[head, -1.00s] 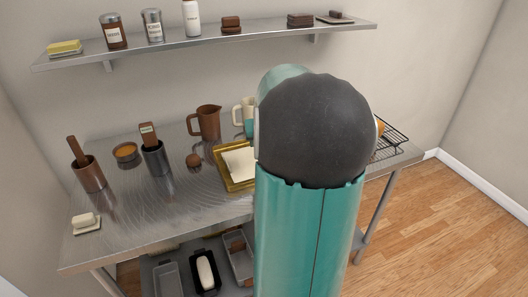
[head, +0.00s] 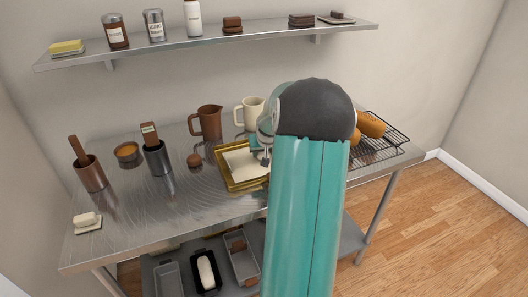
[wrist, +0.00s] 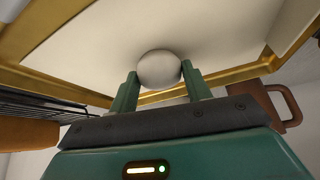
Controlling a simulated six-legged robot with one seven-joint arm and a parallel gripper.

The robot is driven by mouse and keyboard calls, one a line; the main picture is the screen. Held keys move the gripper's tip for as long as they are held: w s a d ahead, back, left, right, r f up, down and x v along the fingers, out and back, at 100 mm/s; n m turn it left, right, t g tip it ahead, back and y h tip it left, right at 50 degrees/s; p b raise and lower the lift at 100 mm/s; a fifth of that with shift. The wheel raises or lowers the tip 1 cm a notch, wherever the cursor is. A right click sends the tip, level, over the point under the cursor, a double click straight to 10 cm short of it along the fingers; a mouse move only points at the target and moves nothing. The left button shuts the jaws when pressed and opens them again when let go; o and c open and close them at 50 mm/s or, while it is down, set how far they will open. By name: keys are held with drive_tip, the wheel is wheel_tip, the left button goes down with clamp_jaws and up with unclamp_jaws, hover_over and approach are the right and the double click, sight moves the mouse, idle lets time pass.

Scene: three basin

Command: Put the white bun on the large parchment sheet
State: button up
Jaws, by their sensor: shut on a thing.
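The white bun (wrist: 159,69) is round and pale, and sits between the two green fingers of my gripper (wrist: 160,84) in the wrist view. My gripper is shut on it. The large parchment sheet (head: 238,158) lies in a gold tray (head: 222,170) on the metal table. In the wrist view the sheet (wrist: 100,40) fills the area beyond the bun, inside the gold rim. In the head view my gripper (head: 261,157) is at the tray's right part, and I cannot make out the bun there. Whether the bun touches the sheet is unclear.
A brown jug (head: 208,122) and cream mug (head: 250,112) stand behind the tray. Loaves (head: 370,125) lie on a wire rack (head: 385,140) at right. A brown ball (head: 194,160) sits left of the tray. A small sheet (head: 88,228) bears a white piece at front left.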

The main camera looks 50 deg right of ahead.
drive_tip(key=shift+f, duration=0.1)
drive_tip(key=o, duration=1)
drive_tip(key=shift+c, duration=0.2)
